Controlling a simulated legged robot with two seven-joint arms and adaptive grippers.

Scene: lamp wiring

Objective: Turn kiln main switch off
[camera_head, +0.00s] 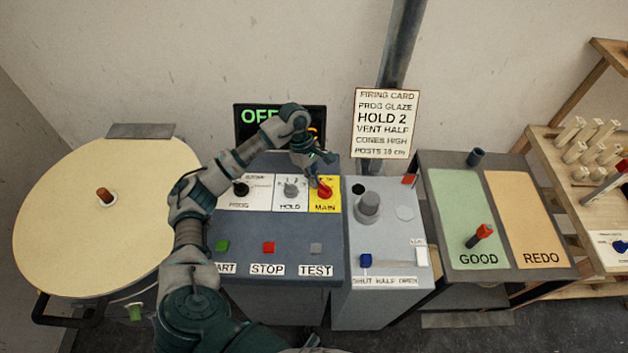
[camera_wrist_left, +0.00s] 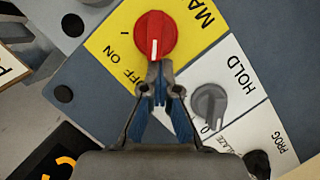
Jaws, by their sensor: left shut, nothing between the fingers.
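The kiln main switch is a red knob (camera_head: 325,191) on a yellow plate marked MAIN (camera_head: 325,206), at the right of the control panel. In the left wrist view the knob (camera_wrist_left: 155,36) has a white line pointing down the picture, toward my fingertips; the words ON and OFF are at its lower left. My left gripper (camera_head: 317,181) is shut and empty, reaching down at the knob. In the left wrist view its fingertips (camera_wrist_left: 159,68) meet at the knob's lower edge; I cannot tell whether they touch. My right gripper is not in view.
The grey HOLD knob (camera_head: 291,190) is close left of the switch. START, STOP (camera_head: 268,248) and TEST buttons line the front. A dark display (camera_head: 252,116) reading OFF stands behind, partly hidden by my arm. A grey box with a large knob (camera_head: 368,205) adjoins the right side.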

